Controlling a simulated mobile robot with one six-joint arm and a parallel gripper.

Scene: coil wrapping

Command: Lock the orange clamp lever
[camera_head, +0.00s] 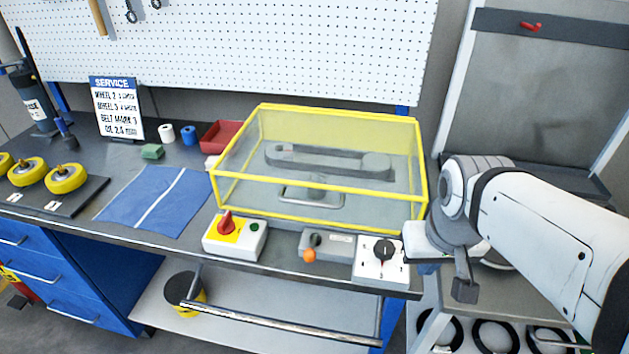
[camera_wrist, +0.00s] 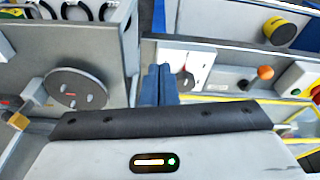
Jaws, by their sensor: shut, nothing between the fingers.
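The orange clamp lever (camera_head: 309,256) shows as an orange ball knob on a small grey block (camera_head: 340,243) at the bench's front edge. The knob hangs toward the front, just below a dark round pivot. In the wrist view the orange knob (camera_wrist: 265,73) is right of the fingers. My gripper (camera_head: 427,268) is to the right of the lever, beyond the dial box, and is mostly hidden by its own body. In the wrist view its blue fingers (camera_wrist: 160,80) are together and empty, apart from the lever.
A white dial box (camera_head: 381,272) stands between the lever and my gripper. A red-knob switch box (camera_head: 235,240) is left of the lever. A yellow-framed clear guard (camera_head: 318,204) covers a belt behind it. A metal rail (camera_head: 285,318) runs below the bench front.

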